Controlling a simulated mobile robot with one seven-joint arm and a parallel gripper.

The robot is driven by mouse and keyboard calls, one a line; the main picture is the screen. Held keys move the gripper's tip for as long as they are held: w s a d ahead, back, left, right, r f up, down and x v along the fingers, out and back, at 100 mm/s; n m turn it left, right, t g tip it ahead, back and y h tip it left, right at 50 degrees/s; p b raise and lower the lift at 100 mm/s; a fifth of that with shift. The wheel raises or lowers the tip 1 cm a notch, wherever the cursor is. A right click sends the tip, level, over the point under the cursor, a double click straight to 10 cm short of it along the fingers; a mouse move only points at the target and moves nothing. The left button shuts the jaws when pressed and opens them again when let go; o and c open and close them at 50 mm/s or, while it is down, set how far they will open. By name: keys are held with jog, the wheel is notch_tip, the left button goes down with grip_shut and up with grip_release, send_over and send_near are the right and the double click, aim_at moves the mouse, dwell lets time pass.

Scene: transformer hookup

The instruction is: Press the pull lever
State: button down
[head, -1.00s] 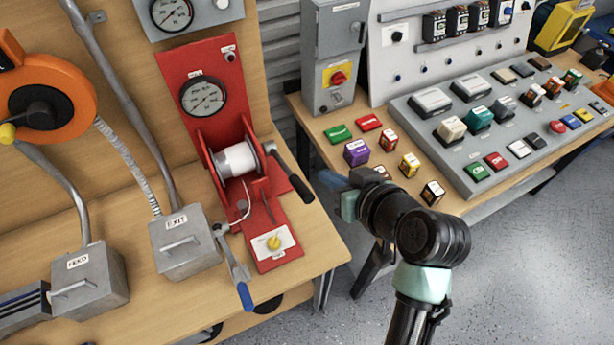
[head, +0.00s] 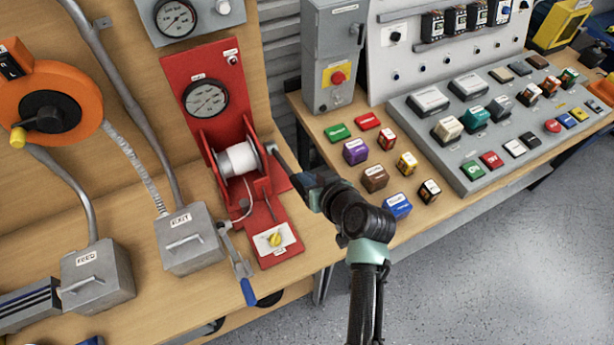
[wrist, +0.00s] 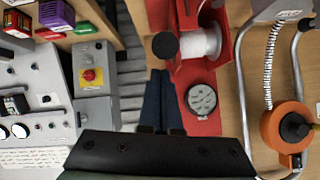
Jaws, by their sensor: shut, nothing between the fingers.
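The red winch stand (head: 222,115) holds a white drum (head: 238,160). A lever with a grey hub (head: 271,147) is at the drum's right side; I take it as the pull lever. Its black handle is mostly hidden behind my gripper in the head view. In the wrist view the round black handle end (wrist: 165,45) shows just beyond my fingertips, beside the drum. My gripper (head: 299,181) is shut and empty, with its dark blue fingers (wrist: 161,78) side by side, pointing at the lever. I cannot tell whether they touch it.
Left of the winch stand the EXIT box (head: 188,240), the FEED box (head: 97,278) and an orange reel (head: 75,85). To the right are loose coloured blocks (head: 375,178) and a grey button panel (head: 455,165).

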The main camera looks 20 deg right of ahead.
jog(key=shift+s+f, duration=0.15)
jog(key=shift+f, duration=0.2)
jog(key=shift+f, duration=0.15)
